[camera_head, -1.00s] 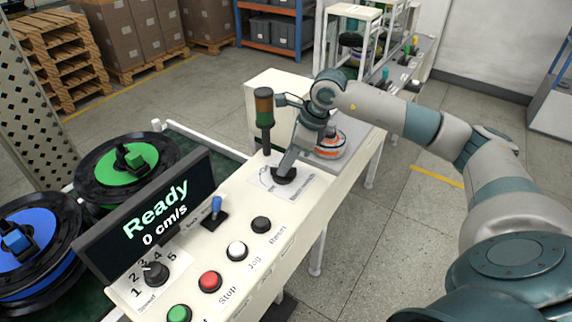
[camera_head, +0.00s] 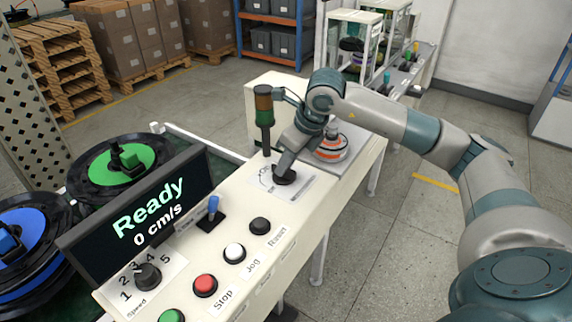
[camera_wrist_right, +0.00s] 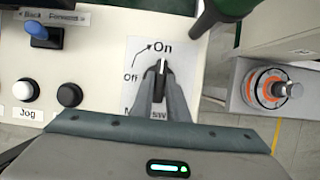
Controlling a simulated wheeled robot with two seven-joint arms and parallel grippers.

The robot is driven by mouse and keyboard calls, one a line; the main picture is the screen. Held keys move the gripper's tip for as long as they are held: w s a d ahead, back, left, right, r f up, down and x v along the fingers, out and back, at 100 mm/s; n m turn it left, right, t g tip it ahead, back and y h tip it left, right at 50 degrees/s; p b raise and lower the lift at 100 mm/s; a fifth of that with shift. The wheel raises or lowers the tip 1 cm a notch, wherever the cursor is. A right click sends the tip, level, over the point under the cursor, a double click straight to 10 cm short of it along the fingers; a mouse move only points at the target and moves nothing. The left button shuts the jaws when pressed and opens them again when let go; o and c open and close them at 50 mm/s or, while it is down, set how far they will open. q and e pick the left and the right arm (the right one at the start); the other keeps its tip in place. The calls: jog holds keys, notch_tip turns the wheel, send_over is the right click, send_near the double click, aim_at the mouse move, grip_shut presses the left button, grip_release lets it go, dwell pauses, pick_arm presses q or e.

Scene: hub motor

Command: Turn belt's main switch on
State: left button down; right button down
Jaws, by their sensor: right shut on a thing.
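The main switch (camera_wrist_right: 161,68) is a black rotary knob on a white label marked Off and On. In the right wrist view its white pointer line points up toward On. My right gripper (camera_wrist_right: 162,88) is shut on the knob, one finger on each side. In the head view the switch (camera_head: 284,178) shows as a dark disc under my right gripper (camera_head: 283,168), which partly hides it. The display (camera_head: 140,215) reads "Ready" and "0 cm/s". My left gripper is not in view.
A signal tower (camera_head: 264,110) stands close beside my right gripper. The panel also carries a blue-tipped lever (camera_head: 213,207), a speed knob (camera_head: 148,276), a red button (camera_head: 205,285), a white button (camera_head: 235,253) and a black button (camera_head: 260,226). An orange-and-white part (camera_head: 332,148) sits behind.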

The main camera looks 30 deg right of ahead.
jog(key=c, duration=1.7)
grip_release()
jog(key=shift+r, duration=0.1)
